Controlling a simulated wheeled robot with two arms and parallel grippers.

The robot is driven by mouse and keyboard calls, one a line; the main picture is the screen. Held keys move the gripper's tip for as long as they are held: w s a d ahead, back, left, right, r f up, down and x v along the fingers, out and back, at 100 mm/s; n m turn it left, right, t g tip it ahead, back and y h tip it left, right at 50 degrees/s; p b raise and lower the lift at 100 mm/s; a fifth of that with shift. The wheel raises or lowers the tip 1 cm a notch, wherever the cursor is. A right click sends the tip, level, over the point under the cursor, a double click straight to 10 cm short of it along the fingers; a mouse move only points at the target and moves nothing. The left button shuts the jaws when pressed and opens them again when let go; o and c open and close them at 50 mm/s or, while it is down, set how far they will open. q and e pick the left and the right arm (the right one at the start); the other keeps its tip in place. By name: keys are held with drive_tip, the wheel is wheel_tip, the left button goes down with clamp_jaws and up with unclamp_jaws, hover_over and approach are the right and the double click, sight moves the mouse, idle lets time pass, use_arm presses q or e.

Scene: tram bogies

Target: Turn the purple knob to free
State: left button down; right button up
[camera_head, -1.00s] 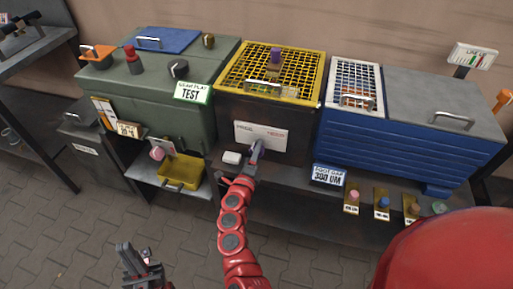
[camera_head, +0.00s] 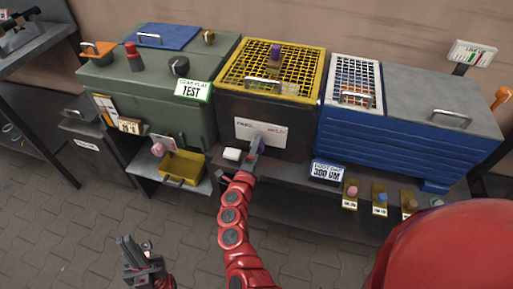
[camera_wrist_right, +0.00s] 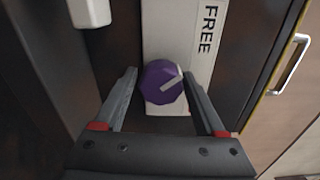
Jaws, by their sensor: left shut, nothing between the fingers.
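The purple knob (camera_wrist_right: 161,82) is on a white plate (camera_wrist_right: 180,35) marked FREE in the right wrist view. Its white pointer line slants up to the right. In the head view the plate (camera_head: 247,127) is on the dark front of the yellow-topped box, and my right gripper (camera_head: 256,147) mostly hides the knob. In the wrist view the right gripper's fingers (camera_wrist_right: 160,76) are apart, one on each side of the knob; whether they touch it is unclear. My left gripper (camera_head: 136,250) is shut and empty, low over the floor at bottom left.
A white block (camera_head: 232,154) sits left of the right gripper. The yellow mesh lid (camera_head: 232,82) has another purple knob (camera_head: 275,50) on top. A green box (camera_head: 140,95) stands left, a blue box (camera_head: 400,130) right. A yellow tray (camera_head: 184,168) is below the green box.

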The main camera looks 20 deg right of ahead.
drive_tip(key=shift+o, duration=0.8)
drive_tip(key=v, duration=1.7)
drive_tip(key=shift+b, duration=0.3)
drive_tip(key=shift+s+a+r, duration=0.1)
drive_tip(key=shift+s, duration=0.05)
